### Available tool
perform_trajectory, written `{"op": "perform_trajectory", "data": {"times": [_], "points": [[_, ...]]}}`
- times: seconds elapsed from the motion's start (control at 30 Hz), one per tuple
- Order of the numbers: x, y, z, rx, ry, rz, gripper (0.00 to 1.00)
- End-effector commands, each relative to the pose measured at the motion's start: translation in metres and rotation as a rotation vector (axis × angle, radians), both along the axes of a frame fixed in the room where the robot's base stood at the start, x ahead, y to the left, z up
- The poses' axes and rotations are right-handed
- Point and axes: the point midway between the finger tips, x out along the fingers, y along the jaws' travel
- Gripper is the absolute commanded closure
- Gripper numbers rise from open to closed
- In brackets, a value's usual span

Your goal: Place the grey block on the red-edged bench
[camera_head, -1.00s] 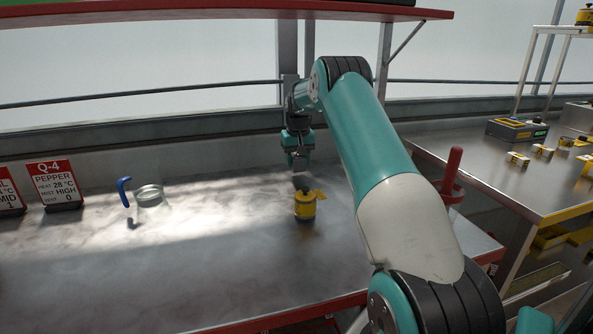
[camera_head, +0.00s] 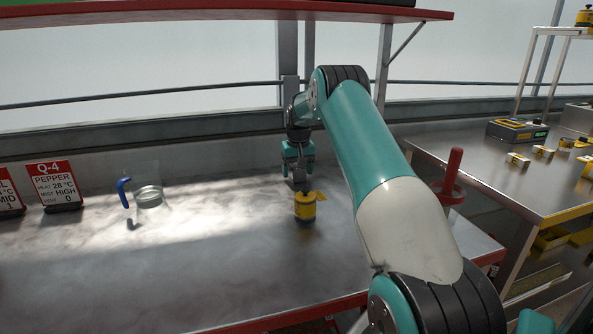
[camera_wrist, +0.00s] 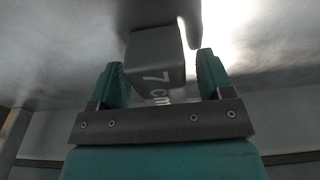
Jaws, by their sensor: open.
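The grey block (camera_wrist: 155,55), marked "7 cm", lies between the two fingers of my gripper (camera_wrist: 161,82) in the wrist view. The fingers are open, with a visible gap to the block on the right side. In the head view my gripper (camera_head: 298,166) points down over the red-edged bench (camera_head: 200,270), near its back. The grey block (camera_head: 299,184) shows just below the fingers and appears to be on the bench top. Its lower part is hidden behind a yellow canister.
The yellow canister (camera_head: 305,207) stands close in front of the block. A clear jug (camera_head: 149,194) with a blue handle and a PEPPER sign (camera_head: 55,186) stand to the left. A red-edged shelf (camera_head: 230,10) hangs above. The bench's front middle is clear.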

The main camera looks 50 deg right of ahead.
Motion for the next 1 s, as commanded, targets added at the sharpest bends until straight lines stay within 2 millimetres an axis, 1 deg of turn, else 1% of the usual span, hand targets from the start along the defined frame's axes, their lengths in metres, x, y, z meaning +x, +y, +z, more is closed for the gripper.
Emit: {"op": "perform_trajectory", "data": {"times": [0.17, 0.4, 0.53, 0.6, 0.7, 0.87, 0.93, 0.97, 1.0], "points": [[-0.001, 0.001, 0.023, -0.002, -0.003, 0.000, 0.27], [-0.007, 0.004, 0.077, -0.003, -0.004, 0.000, 0.27], [-0.009, 0.006, 0.101, -0.002, -0.003, 0.000, 0.27], [-0.010, 0.006, 0.109, -0.002, -0.003, 0.000, 0.27], [-0.011, 0.007, 0.117, -0.001, -0.001, 0.000, 0.27], [-0.012, 0.008, 0.121, 0.000, -0.001, 0.002, 0.27], [-0.010, 0.019, 0.125, 0.000, -0.004, 0.022, 0.27], [-0.008, 0.028, 0.128, 0.002, -0.005, 0.041, 0.27], [-0.005, 0.046, 0.133, 0.006, -0.008, 0.077, 0.27]]}}
